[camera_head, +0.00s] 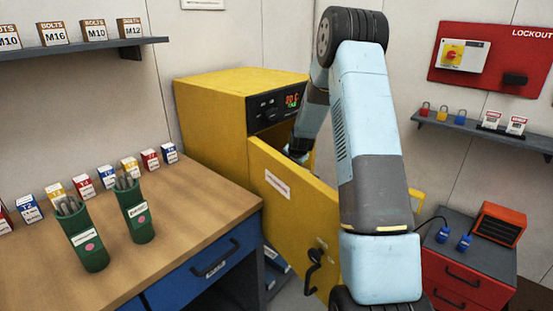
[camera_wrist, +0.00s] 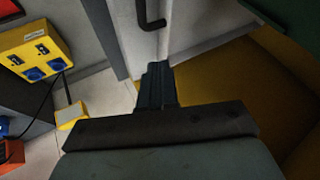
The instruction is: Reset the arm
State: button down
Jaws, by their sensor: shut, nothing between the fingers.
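My arm stretches from the lower right of the head view up over the yellow cabinet (camera_head: 215,125) and bends down beside its front. The cabinet's yellow door (camera_head: 290,215) is swung open, with a black handle low on it. The dark end of my arm drops behind the door's top edge, so the fingers are hidden in the head view. In the wrist view my gripper (camera_wrist: 158,70) is shut and empty, its dark fingers together. A black handle (camera_wrist: 150,18) shows just beyond the fingertips; I cannot tell whether they touch anything.
The wooden bench (camera_head: 190,215) on the left holds green rod tubes (camera_head: 82,238) and several small boxes. A red drawer cabinet (camera_head: 465,275) stands at the right, below a grey shelf (camera_head: 480,132) with padlocks. A yellow socket box (camera_wrist: 35,50) shows in the wrist view.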

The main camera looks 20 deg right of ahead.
jog(key=s+d+r+n, duration=0.1)
jog(key=s+r+n, duration=0.15)
jog(key=r, duration=0.55)
jog(key=s+d+r+n, duration=0.2)
jog(key=s+r, duration=0.1)
jog(key=r, duration=0.4)
jog(key=s+a+r+n, duration=0.1)
jog(key=s+a+r, duration=0.4)
jog(key=s+r, duration=0.25)
jog(key=s+a+r+n, duration=0.2)
jog(key=s+a+r, duration=0.4)
jog(key=s, duration=0.3)
jog(key=s+a+r+n+g, duration=0.1)
jog(key=s+a, duration=0.2)
jog(key=s, duration=1.1)
jog(key=s+a+r+n+y, duration=0.1)
jog(key=s+a+n, duration=0.1)
jog(key=s, duration=1.2)
jog(key=shift+a+g, duration=0.4)
jog(key=shift+a, duration=0.4)
jog(key=shift+w+a, duration=0.1)
